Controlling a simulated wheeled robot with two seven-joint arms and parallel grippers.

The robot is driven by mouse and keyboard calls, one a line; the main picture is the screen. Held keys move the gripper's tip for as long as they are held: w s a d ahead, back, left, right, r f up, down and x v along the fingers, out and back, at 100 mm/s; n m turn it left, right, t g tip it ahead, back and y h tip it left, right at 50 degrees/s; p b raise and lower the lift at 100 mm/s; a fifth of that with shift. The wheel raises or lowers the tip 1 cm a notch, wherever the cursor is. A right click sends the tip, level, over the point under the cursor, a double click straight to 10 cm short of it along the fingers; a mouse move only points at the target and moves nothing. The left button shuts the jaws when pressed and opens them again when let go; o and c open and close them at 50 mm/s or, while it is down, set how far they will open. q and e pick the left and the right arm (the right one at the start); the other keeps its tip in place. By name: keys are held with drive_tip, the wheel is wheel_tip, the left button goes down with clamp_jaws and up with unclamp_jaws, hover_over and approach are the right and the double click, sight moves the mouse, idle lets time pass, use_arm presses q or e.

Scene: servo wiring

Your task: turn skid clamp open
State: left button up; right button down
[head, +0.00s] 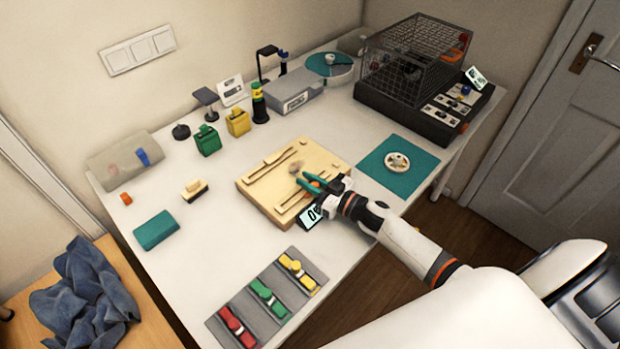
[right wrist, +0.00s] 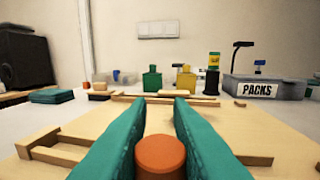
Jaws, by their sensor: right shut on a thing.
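The pale wooden skid (head: 262,200) lies in the middle of the white table, with raised wooden rails on it. My right gripper (head: 308,184) reaches over its right side with teal fingers. In the right wrist view the fingers of my right gripper (right wrist: 160,135) are on both sides of a round orange-brown knob (right wrist: 161,154), shut on it. I cannot tell how far the clamp is turned. My left gripper is not in view.
A teal mat (head: 408,178) with a round white part lies right of the skid. A grey tray (head: 246,310) with red, green and yellow pieces is in front. A wire cage (head: 425,55) stands at the back right. Green and yellow containers and a grey box (head: 292,92) stand behind.

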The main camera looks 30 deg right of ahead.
drive_tip(key=shift+n+y, duration=0.3)
drive_tip(key=shift+y, duration=0.1)
drive_tip(key=c, duration=1.3)
unclamp_jaws()
drive_tip(key=shift+a, duration=0.1)
drive_tip(key=b+v, duration=0.1)
drive_tip(key=v, duration=1.1)
drive_tip(key=shift+w+r, duration=0.1)
drive_tip(key=shift+r, duration=0.05)
